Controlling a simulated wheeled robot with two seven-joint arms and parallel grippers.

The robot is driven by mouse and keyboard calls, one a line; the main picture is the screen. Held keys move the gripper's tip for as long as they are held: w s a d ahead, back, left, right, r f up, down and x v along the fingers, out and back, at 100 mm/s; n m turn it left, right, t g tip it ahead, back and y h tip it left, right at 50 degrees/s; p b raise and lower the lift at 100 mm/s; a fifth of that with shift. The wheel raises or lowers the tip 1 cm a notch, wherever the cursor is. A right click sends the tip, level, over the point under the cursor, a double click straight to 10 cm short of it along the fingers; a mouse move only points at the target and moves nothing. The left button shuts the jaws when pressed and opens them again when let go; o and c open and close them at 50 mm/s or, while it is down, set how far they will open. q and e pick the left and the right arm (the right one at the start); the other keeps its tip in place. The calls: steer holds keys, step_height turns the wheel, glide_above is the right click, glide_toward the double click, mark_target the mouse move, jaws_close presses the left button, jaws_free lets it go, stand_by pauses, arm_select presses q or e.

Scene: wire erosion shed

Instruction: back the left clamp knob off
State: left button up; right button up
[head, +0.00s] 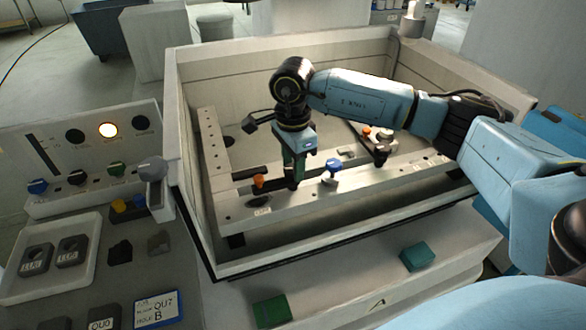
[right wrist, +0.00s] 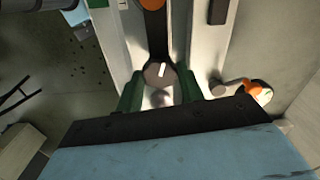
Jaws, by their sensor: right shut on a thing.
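My right gripper (head: 293,178) reaches down into the pale tank (head: 330,238), its green fingers pointing at the front rail (head: 400,180) of the work frame. In the right wrist view the green fingers stand on both sides of a round grey knob (right wrist: 158,72) with a white mark, and the gripper is shut on it. In the head view the gripper hides this knob. It sits between an orange-topped part (head: 258,181) on the left and a blue knob (head: 331,168) on the right. My left gripper is not in view.
An orange part (right wrist: 258,92) shows beside the gripper in the right wrist view. Another clamp (head: 382,146) stands at the right of the frame. A control panel (head: 90,150) and a tray of blocks (head: 82,287) lie left of the tank. Green blocks (head: 418,257) rest in front.

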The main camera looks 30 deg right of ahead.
mark_target(292, 168)
steer(key=shift+r+n+b, duration=0.1)
steer(key=shift+n+b, duration=0.2)
steer(key=shift+n, duration=0.3)
steer(key=shift+w, duration=0.1)
steer(key=o, duration=1)
step_height(292, 168, up, 13)
steer(key=shift+r+b, duration=0.2)
steer(key=shift+b, duration=0.15)
steer(key=shift+a, duration=0.1)
